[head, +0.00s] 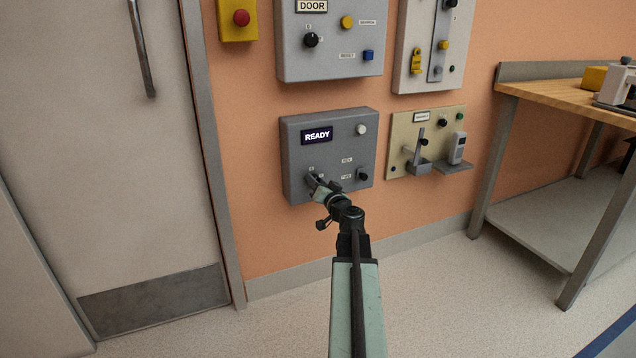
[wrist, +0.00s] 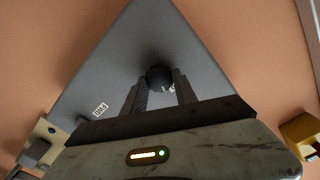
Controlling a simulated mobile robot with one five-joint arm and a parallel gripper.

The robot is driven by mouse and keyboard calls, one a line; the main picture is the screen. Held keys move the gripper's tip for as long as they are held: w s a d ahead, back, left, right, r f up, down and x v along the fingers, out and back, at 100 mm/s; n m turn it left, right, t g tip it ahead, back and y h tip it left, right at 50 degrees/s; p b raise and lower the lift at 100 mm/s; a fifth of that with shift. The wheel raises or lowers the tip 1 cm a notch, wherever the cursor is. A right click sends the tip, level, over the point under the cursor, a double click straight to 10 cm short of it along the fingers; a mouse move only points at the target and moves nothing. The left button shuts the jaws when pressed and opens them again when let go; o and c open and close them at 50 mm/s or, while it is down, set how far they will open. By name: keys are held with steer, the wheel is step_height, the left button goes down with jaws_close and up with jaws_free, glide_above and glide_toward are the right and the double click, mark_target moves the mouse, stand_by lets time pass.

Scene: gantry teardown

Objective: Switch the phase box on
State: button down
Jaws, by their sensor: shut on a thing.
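A grey box (head: 345,145) with a lit display reading "READY" (head: 317,136) hangs low on the orange wall; I take it for the phase box, though I read no such name on it. It has a pale round button (head: 361,130) at upper right and a dark knob (head: 362,175) at lower right. My gripper (head: 316,182) is at its lower left and mostly hides a knob there. In the wrist view, my gripper (wrist: 161,85) is shut on this round black knob (wrist: 159,75), one finger on each side. The knob's pointer and marks are hard to make out.
A door control box (head: 330,45) hangs directly above. A beige panel (head: 427,140) with a lever and small shelf is close on the right. A red button on a yellow box (head: 240,18) is at upper left. A workbench (head: 550,95) stands at right; a door (head: 115,140) is at left.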

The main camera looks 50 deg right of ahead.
steer(key=shift+s+d+f+m, duration=0.1)
steer(key=shift+m, duration=3.45)
steer(key=shift+s+d+f+m, duration=0.1)
steer(key=shift+m, duration=3.75)
steer(key=c, duration=1)
jaws_free()
steer(key=shift+o, duration=0.2)
steer(key=shift+w, duration=0.1)
steer(key=shift+a, duration=0.1)
